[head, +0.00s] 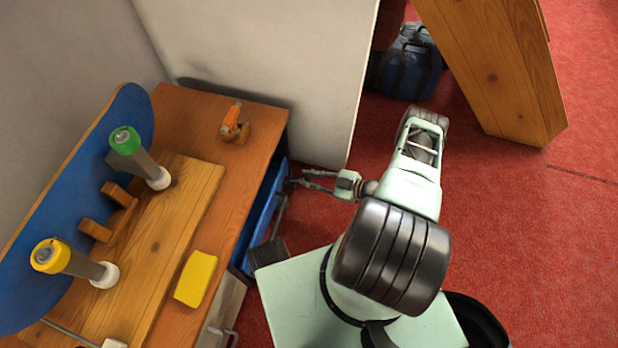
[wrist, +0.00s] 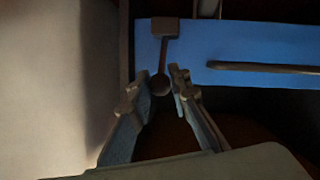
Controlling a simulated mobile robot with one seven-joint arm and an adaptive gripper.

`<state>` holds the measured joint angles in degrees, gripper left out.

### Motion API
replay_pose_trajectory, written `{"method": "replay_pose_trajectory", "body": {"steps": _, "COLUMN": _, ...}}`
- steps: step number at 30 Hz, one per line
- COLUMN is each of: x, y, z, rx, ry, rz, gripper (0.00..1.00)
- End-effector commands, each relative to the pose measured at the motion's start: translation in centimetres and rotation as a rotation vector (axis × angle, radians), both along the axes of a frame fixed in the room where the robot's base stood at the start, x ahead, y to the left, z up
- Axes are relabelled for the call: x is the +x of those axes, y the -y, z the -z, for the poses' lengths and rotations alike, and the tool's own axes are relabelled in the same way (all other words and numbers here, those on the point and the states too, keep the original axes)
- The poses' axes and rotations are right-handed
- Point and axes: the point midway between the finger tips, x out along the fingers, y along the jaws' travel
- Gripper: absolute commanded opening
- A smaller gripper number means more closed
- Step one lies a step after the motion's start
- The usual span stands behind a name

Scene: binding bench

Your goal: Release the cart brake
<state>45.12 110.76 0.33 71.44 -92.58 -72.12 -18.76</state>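A dark lever (wrist: 164,52) with a round knob (wrist: 159,85) hangs from a small block on a blue panel (wrist: 225,38) in the wrist view; it may be the cart brake. My gripper (wrist: 161,78) has its fingers apart, one on each side of the knob. I cannot tell whether either fingertip touches the knob. In the head view my gripper (head: 296,181) reaches left to the blue side (head: 264,212) of the wooden bench, below its top. The lever is too small to make out there.
A long dark handle (wrist: 262,67) crosses the blue panel. The bench top (head: 255,131) holds a yellow block (head: 196,278), green-capped and yellow-capped cylinders and an orange tool (head: 232,116). A pale partition (head: 300,70) stands behind my gripper. Red floor (head: 530,240) is open at right.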

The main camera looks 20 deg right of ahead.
Motion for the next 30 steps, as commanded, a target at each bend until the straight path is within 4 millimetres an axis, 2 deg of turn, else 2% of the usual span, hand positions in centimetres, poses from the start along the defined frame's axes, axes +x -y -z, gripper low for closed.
{"method": "replay_pose_trajectory", "body": {"steps": 1, "x": 0.0, "y": -0.1, "z": 0.0, "rx": 0.001, "ry": -0.001, "rz": -0.001, "gripper": 0.22}}
{"method": "replay_pose_trajectory", "body": {"steps": 4, "x": 0.0, "y": -0.1, "z": 0.0, "rx": 0.0, "ry": 0.0, "rz": -0.001, "gripper": 0.34}}
{"method": "replay_pose_trajectory", "body": {"steps": 5, "x": 0.0, "y": -0.1, "z": 0.0, "rx": -0.001, "ry": -0.001, "rz": -0.001, "gripper": 0.34}}
{"method": "replay_pose_trajectory", "body": {"steps": 16, "x": -0.5, "y": 0.6, "z": -0.2, "rx": -0.002, "ry": -0.001, "rz": 0.001, "gripper": 0.34}}
{"method": "replay_pose_trajectory", "body": {"steps": 30, "x": -6.3, "y": 7.0, "z": -2.9, "rx": -0.002, "ry": -0.002, "rz": 0.001, "gripper": 0.34}}
